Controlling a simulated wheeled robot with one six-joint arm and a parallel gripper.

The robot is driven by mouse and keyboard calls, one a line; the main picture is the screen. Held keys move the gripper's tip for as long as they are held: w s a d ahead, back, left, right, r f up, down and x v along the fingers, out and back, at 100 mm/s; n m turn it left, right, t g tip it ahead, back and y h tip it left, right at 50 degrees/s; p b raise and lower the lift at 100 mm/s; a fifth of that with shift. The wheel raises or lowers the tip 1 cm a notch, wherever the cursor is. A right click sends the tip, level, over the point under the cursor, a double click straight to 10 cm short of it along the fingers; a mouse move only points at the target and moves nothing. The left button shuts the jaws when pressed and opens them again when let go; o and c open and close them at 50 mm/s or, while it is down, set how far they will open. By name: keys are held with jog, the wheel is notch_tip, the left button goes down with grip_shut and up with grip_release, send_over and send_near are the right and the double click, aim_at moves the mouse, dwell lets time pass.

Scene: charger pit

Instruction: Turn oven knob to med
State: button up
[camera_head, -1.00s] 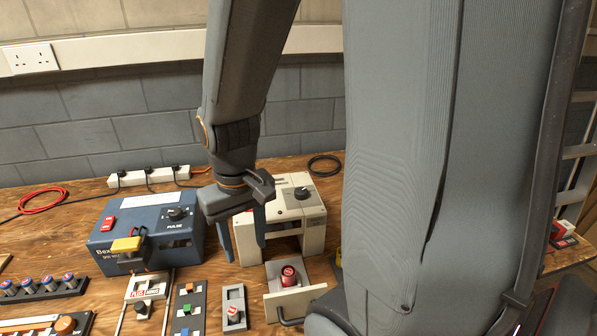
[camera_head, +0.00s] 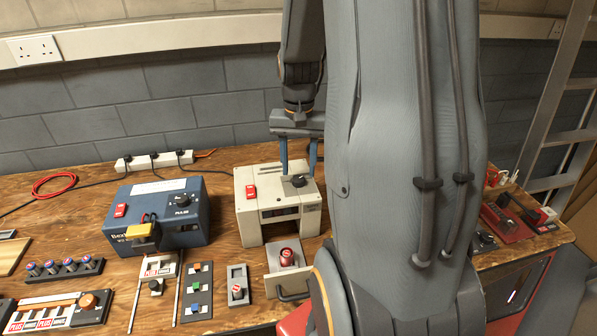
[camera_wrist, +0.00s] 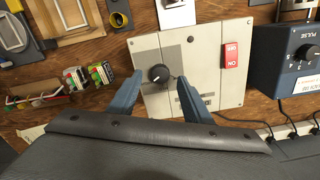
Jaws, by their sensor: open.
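The oven is a cream box (camera_head: 255,181) on the wooden bench. Its black knob (camera_head: 298,181) sits on the top face, with a red switch (camera_head: 251,191) to its left. The knob also shows in the wrist view (camera_wrist: 159,73), with a light pointer line on it. My gripper (camera_head: 299,170) is open above the oven's top, its blue fingers pointing down. In the wrist view the fingertips (camera_wrist: 157,76) lie on either side of the knob with gaps, and nothing is between them except the knob. I cannot read the setting marks around the knob.
A blue PULSE box (camera_head: 160,205) stands left of the oven. In front are a drawer with a red-capped knob (camera_head: 287,257) and a small switch panel (camera_head: 237,287). A power strip (camera_head: 150,160) lies behind. A red tray (camera_head: 512,220) is at the right.

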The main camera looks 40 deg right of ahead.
aim_at(298, 181)
jog(key=shift+f, duration=1.45)
jog(key=c, duration=1.1)
jog(key=shift+o, duration=0.2)
jog(key=shift+r+n+p, duration=0.1)
jog(key=shift+n+p, duration=0.2)
jog(key=shift+p, duration=0.05)
jog(key=n+p, duration=0.3)
jog(key=n, duration=0.2)
jog(key=shift+r, duration=0.1)
jog(key=n+p, duration=0.3)
jog(key=n, duration=0.3)
jog(key=shift+w+d, duration=0.1)
jog(key=shift+n, duration=0.3)
